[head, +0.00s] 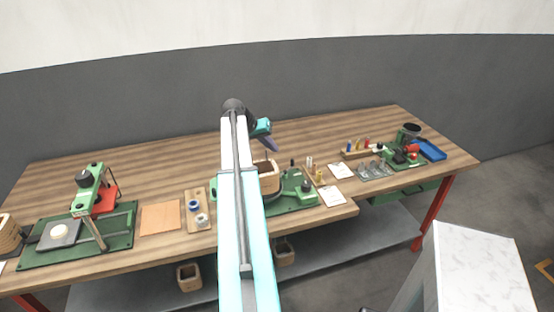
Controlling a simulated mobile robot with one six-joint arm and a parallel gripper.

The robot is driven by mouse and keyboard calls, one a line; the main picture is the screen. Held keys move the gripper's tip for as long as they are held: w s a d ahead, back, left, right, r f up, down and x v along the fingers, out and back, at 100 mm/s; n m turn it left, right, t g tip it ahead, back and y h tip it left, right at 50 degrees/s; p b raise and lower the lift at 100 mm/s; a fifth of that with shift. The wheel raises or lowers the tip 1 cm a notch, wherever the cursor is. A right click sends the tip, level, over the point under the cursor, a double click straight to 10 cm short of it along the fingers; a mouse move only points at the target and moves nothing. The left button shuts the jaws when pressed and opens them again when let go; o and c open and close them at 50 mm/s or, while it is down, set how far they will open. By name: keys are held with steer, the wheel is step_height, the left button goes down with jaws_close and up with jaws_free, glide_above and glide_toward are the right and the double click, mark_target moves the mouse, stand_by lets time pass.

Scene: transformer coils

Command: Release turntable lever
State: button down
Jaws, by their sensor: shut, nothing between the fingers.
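A green machine (294,192) stands on the wooden bench just right of my arm. A wooden box-shaped piece (269,180) sits at its left side, partly behind my arm. This machine may be the turntable. Its lever cannot be made out for certain; a small dark knob (291,163) shows behind the machine. My gripper (273,147) is shut and empty, at the end of my arm above and behind the wooden piece. It appears apart from the machine, but contact is hard to judge at this size.
The wooden bench (160,165) has free room at its back. A green press (88,180) stands at the left, near a brown sheet (160,217). White sheets (332,196), a tool rack and a blue tray (432,150) lie right. A white block (480,265) stands in front.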

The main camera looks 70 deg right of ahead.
steer(key=shift+w, duration=0.15)
steer(key=shift+p+x, duration=1.75)
steer(key=shift+x, duration=3.3)
steer(key=shift+a, duration=0.1)
